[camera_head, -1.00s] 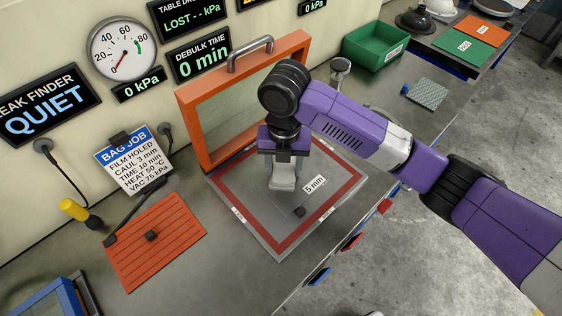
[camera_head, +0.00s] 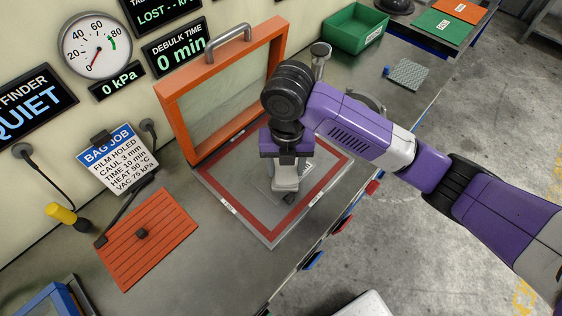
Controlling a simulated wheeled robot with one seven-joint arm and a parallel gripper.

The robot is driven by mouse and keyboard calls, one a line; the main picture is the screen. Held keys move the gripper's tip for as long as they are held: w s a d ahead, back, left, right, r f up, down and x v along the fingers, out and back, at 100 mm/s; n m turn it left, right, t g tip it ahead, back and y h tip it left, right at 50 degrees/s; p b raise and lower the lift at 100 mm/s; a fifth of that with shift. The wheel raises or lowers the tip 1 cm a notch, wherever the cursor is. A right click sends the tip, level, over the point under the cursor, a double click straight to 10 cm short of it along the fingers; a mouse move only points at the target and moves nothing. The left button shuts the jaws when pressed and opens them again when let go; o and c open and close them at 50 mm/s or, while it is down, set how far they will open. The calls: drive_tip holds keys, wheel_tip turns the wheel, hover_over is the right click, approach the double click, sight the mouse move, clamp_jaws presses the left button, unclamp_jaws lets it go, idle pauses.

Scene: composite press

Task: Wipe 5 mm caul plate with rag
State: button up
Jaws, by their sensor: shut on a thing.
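The 5 mm caul plate (camera_head: 263,189) is a thin grey sheet lying flat inside the red border of the press table. Its white label (camera_head: 307,166) is partly hidden by my gripper. My gripper (camera_head: 287,189) points down over the plate, with its pale fingers shut at the plate's small dark knob (camera_head: 290,199). The fingers cover part of the knob. A grey patterned cloth, which looks like the rag (camera_head: 409,74), lies flat on the bench at upper right, well away from my gripper.
An orange-framed lid (camera_head: 178,115) stands open behind the table. An orange ribbed mat (camera_head: 150,255) with a dark knob lies at left. A green bin (camera_head: 357,28) stands at the back right. A post with a round top (camera_head: 320,52) stands behind my arm.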

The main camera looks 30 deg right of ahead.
drive_tip(key=shift+s+d+f, duration=0.1)
drive_tip(key=shift+s+d, duration=0.05)
drive_tip(key=shift+s, duration=0.4)
drive_tip(key=shift+r+p, duration=2.5)
drive_tip(key=shift+r, duration=1.1)
drive_tip(key=shift+f, duration=0.1)
